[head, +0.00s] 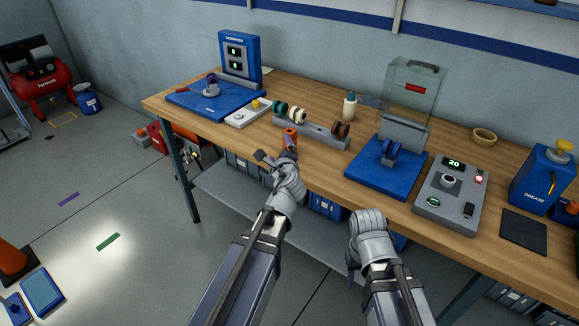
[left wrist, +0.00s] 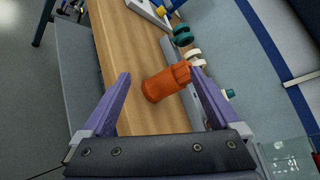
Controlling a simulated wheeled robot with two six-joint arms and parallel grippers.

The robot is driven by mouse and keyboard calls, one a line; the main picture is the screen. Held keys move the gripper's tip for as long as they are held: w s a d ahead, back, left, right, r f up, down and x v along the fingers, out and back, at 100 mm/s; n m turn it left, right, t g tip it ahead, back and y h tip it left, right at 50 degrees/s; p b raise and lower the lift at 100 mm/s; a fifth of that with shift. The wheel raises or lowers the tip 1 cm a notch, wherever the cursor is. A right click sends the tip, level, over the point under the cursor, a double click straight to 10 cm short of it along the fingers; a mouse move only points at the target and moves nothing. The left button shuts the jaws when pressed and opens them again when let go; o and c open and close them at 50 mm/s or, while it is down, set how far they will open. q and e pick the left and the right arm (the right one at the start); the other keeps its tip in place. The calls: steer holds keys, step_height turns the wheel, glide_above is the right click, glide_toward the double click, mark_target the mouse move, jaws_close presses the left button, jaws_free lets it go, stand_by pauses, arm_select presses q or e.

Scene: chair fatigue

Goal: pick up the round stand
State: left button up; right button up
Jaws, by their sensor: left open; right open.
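A tan ring-shaped round stand (head: 484,137) sits at the back right of the bench, well away from both grippers. My left gripper (head: 277,152) is over the bench's front edge. In the left wrist view its purple fingers (left wrist: 160,82) are spread wide, with an orange ribbed cylinder (left wrist: 167,82) beyond and between them. The cylinder also shows just past the gripper in the head view (head: 290,135); contact cannot be told. My right gripper (head: 353,268) hangs in front of the bench, open, its fingers mostly hidden behind my wrist.
A grey rail with spools (head: 311,131) lies behind the orange cylinder. A blue fixture with a clear guard (head: 376,177), a grey control box (head: 450,194), a dark mat (head: 524,231) and a blue grease box (head: 543,178) fill the right side. A white bottle (head: 350,106) stands mid-bench.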

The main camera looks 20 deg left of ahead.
mark_target(292, 135)
arm_select(q)
steer(key=w+m+t+h+b, duration=0.1)
steer(key=m, duration=0.2)
steer(key=w+f+m+t+h+b, duration=0.1)
steer(key=m+b, duration=0.1)
steer(key=m, duration=0.2)
steer(key=w+f+m+t+h+b, duration=0.1)
steer(key=m, duration=0.2)
steer(key=shift+w+d+m+t, duration=0.1)
steer(key=shift+w+m+t, duration=0.2)
steer(key=shift+m+t, duration=0.1)
steer(key=m, duration=0.1)
steer(key=m+h+b, duration=0.1)
steer(key=m+h, duration=0.1)
steer(key=shift+w+d+f+m+b, duration=0.25)
steer(key=shift+d+f+m+b, duration=0.05)
steer(key=shift+d+f+b, duration=0.1)
steer(key=shift+d+m+h, duration=0.1)
steer(key=shift+m+h, duration=0.2)
steer(key=shift+m, duration=0.3)
steer(key=shift+w+a+r, duration=0.1)
steer(key=shift+w+a, duration=0.05)
steer(key=shift+w, duration=1.9)
steer(key=shift+w+a+r, duration=0.1)
steer(key=shift+w+a, duration=0.05)
steer(key=shift+w, duration=1.85)
steer(key=shift+s, duration=0.1)
arm_select(e)
step_height(292, 135, down, 8)
